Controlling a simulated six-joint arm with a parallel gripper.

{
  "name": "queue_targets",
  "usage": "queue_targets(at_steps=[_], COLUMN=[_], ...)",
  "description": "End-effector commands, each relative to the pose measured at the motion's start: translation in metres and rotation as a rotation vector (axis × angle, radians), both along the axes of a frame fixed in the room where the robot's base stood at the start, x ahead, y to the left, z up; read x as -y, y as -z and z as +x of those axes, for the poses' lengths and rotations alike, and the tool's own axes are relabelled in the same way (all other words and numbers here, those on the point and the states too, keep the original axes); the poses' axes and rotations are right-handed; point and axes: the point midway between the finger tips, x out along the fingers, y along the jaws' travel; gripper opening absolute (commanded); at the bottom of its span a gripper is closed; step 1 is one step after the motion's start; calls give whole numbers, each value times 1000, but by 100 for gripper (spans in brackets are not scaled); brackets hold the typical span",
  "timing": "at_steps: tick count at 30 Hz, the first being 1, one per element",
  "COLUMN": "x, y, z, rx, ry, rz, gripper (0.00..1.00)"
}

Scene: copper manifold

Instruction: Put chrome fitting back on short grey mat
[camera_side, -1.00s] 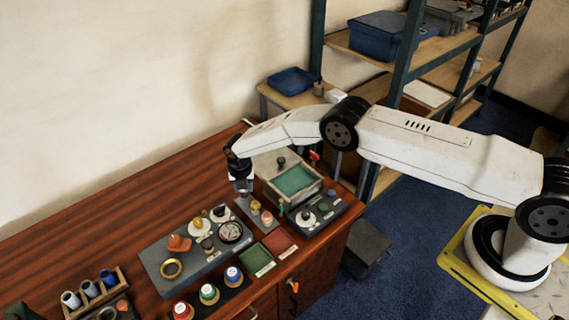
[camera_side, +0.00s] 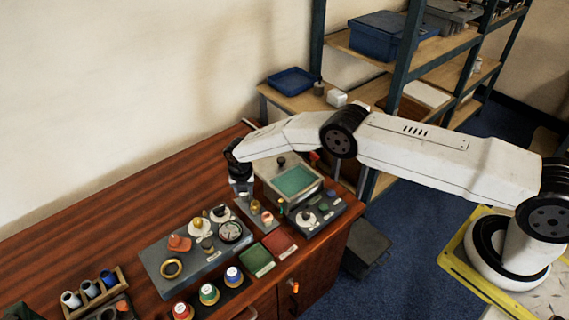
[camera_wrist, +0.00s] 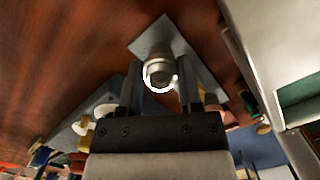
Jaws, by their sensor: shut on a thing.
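My gripper (camera_side: 242,190) is shut on the chrome fitting, low over the back-left end of the short grey mat (camera_side: 249,213). In the wrist view the chrome fitting (camera_wrist: 159,70) is a shiny round piece between the two fingers (camera_wrist: 158,90), with the grey mat (camera_wrist: 150,33) behind it. I cannot tell whether the fitting touches the mat. A brass fitting (camera_side: 255,206) and a copper-coloured fitting (camera_side: 267,218) stand on the mat just in front of my gripper. In the side view my fingers largely hide the chrome fitting.
A tray with a green inside (camera_side: 295,181) stands close on the right. A long grey block (camera_side: 159,268) with several parts lies to the front left. Green (camera_side: 254,261) and red (camera_side: 280,243) mats lie in front. The wooden bench top is clear behind and left.

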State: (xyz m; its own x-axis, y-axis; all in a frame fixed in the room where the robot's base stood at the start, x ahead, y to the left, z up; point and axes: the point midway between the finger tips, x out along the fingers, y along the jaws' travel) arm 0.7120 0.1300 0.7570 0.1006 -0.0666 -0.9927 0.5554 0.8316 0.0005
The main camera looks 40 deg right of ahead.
Motion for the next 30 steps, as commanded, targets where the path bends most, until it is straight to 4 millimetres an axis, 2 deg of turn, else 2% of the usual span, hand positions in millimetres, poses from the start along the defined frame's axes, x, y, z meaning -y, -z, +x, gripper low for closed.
queue_targets(at_steps=[22,23,24,26,27,30], x=[0,0,0,0,0,0], y=[11,11,11,11,11,11], z=[0,0,0,0,0,0], rx=[-1,-1,-1,-1,-1,-1], ry=[0,0,0,0,0,0], rz=[0,0,0,0,0,-1], gripper=[0,48,61,80,86,86])
